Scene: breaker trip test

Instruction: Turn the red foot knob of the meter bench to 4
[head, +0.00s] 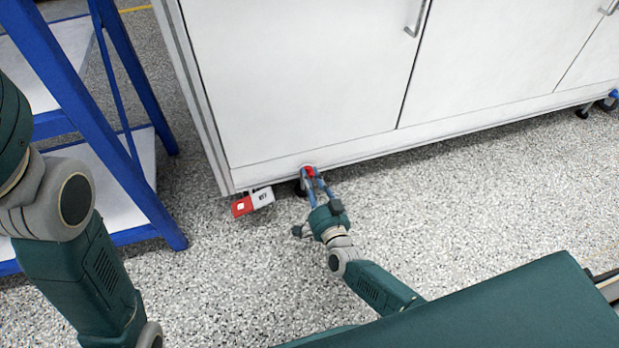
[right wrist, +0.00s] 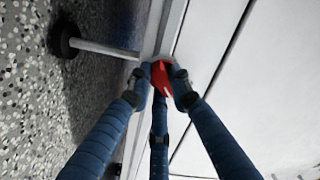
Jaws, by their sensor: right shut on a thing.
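The red foot knob (head: 309,171) sits at the bottom edge of the white meter bench (head: 300,80), near its left front corner. My right gripper (head: 312,178) reaches it from the front, and its blue fingers are shut around it. In the right wrist view the red knob (right wrist: 162,76) shows between the fingertips (right wrist: 160,78), with a lighter mark on its face. The number it points to cannot be read. My left gripper is out of view; only part of the left arm shows at the left.
A red and grey box (head: 252,202) with a small label sits on the floor by the bench's left corner. A blue rack (head: 110,120) stands at the left. A black foot (right wrist: 64,40) on a rod shows below the bench. The speckled floor in front is clear.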

